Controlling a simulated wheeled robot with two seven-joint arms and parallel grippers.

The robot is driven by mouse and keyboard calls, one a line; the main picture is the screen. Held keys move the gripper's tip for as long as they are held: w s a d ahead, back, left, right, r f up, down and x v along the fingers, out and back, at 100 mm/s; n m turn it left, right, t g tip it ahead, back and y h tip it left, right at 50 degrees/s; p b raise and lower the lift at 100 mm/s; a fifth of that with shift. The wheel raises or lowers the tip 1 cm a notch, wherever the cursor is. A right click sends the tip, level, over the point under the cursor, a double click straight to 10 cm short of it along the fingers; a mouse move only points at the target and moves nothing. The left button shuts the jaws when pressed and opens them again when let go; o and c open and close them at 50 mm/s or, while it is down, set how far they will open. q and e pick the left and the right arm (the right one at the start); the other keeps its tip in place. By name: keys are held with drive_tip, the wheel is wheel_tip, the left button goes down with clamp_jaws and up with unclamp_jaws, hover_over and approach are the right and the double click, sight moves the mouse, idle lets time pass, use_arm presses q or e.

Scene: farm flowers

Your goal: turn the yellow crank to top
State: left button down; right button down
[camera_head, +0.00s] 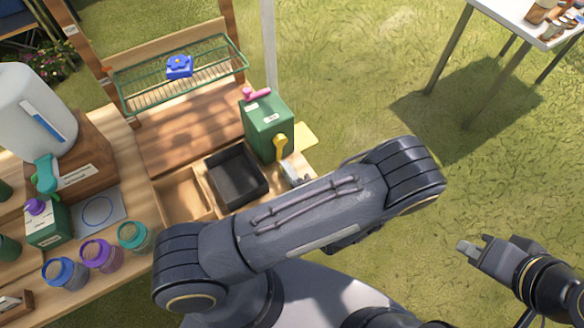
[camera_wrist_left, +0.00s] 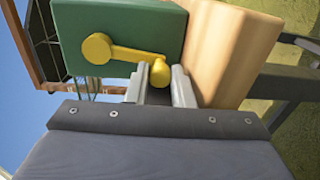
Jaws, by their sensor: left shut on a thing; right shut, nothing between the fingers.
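The yellow crank (camera_head: 280,145) is on the side of a green box (camera_head: 266,124) that faces my left arm. In the left wrist view, its round hub and arm (camera_wrist_left: 110,49) lie against the green face, with the knob (camera_wrist_left: 160,72) at the arm's other end. My left gripper (camera_wrist_left: 160,84) has that knob between its two fingers and is shut on it. In the head view the left gripper (camera_head: 290,170) is partly hidden behind my own arm. My right gripper (camera_head: 468,246) is shut and empty, out over the grass.
A pink handle (camera_head: 256,94) sits on the green box's top. A black tray (camera_head: 237,177) stands beside it. Jars (camera_head: 100,255), a white canister (camera_head: 32,108) and a wire rack (camera_head: 180,75) are to the left.

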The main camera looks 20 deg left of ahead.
use_arm(q)
drive_tip(key=shift+s+a+f+m, duration=0.1)
drive_tip(key=shift+s+m, duration=0.1)
drive_tip(key=shift+m, duration=0.1)
drive_tip(key=c, duration=1.3)
unclamp_jaws()
drive_tip(key=shift+o, duration=0.2)
